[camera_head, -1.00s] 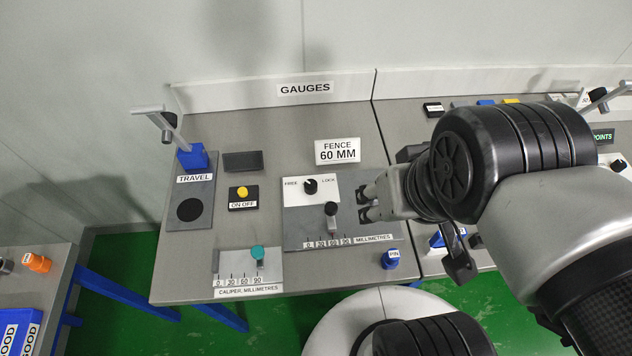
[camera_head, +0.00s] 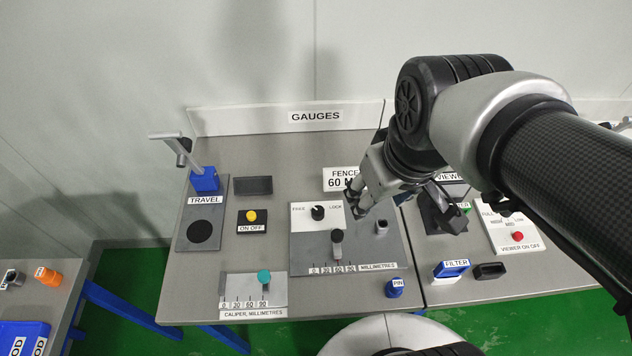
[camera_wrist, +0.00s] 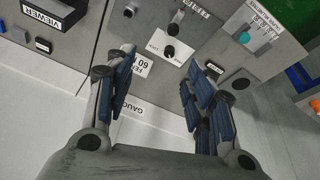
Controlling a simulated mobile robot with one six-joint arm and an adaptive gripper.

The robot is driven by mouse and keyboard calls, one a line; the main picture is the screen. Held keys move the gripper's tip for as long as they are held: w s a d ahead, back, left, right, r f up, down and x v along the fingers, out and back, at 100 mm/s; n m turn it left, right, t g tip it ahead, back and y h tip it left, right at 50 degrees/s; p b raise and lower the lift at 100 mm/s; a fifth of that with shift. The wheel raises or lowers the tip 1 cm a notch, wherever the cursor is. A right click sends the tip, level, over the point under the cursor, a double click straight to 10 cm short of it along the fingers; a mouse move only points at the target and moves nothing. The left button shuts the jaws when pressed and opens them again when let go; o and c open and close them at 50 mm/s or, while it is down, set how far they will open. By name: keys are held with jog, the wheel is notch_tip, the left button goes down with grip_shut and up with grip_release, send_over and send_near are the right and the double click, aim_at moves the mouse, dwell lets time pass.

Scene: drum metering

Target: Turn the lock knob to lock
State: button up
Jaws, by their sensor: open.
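The black lock knob (camera_head: 318,212) sits on a white plate (camera_head: 329,222) between the FREE label on its left and the LOCK label on its right. Which way its pointer faces is too small to tell surely. My gripper (camera_head: 353,207) is open and empty, just right of the knob and above the fence panel's right part. In the wrist view the knob (camera_wrist: 170,51) shows ahead between the two spread fingers (camera_wrist: 160,72), with nothing gripped and no contact seen.
The fence slider (camera_head: 337,240) stands upright just below the knob plate. A FENCE 60 MM sign (camera_head: 338,179) stands behind, partly covered by my gripper. The blue PIN (camera_head: 394,288), yellow ON OFF button (camera_head: 251,216) and teal caliper knob (camera_head: 264,276) are nearby.

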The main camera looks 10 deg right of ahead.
jog(key=w+a+n+g+p, duration=0.1)
jog(key=w+a+n+p, duration=0.15)
jog(key=w, duration=0.35)
jog(key=n+g+p, duration=0.3)
jog(key=n+p, duration=0.1)
jog(key=n, duration=0.3)
send_over(318, 210)
notch_tip(318, 210, down, 12)
notch_tip(318, 210, down, 18)
jog(key=b, duration=0.3)
jog(key=shift+r+b, duration=0.25)
jog(key=shift+b, duration=0.15)
jog(key=shift+c, duration=0.6)
jog(key=c, duration=0.9)
